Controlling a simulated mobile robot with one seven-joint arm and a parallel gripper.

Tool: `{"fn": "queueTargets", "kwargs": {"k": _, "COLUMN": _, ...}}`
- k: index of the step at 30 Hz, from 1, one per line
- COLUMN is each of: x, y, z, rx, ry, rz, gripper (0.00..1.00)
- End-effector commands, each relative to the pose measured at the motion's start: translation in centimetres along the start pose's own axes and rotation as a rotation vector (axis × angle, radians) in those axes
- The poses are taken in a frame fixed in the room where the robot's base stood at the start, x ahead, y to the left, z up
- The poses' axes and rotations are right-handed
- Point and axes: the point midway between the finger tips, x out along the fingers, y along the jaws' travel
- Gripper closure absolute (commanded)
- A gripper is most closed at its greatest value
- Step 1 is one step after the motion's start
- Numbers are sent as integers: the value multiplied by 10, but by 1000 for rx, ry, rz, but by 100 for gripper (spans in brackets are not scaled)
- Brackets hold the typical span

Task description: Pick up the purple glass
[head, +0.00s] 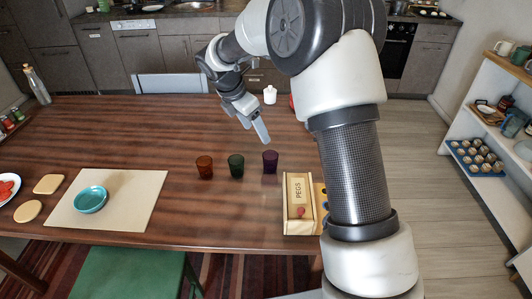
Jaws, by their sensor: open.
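The purple glass (270,162) stands upright on the wooden table, at the right end of a row of three glasses. The green glass (236,166) is just left of it, and the amber glass (205,167) is further left. My gripper (263,136) is above and behind the purple glass in the picture, pointing down, apart from it. Its fingers are seen nearly edge-on, and nothing shows between them.
A white bottle (270,94) is at the far edge. A beige mat (145,207) with a teal bowl (90,199) lies left. The table (120,135) behind the glasses is clear on the left.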

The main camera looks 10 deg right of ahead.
Motion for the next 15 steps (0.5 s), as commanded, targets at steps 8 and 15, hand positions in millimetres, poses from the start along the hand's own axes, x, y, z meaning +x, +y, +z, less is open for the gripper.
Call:
{"fn": "queueTargets", "kwargs": {"k": 8, "x": 54, "y": 1, "z": -2, "rx": -20, "ry": 2, "rz": -6, "gripper": 38}}
{"fn": "queueTargets", "kwargs": {"k": 15, "x": 104, "y": 1, "z": -2, "rx": -17, "ry": 2, "rz": -5, "gripper": 38}}
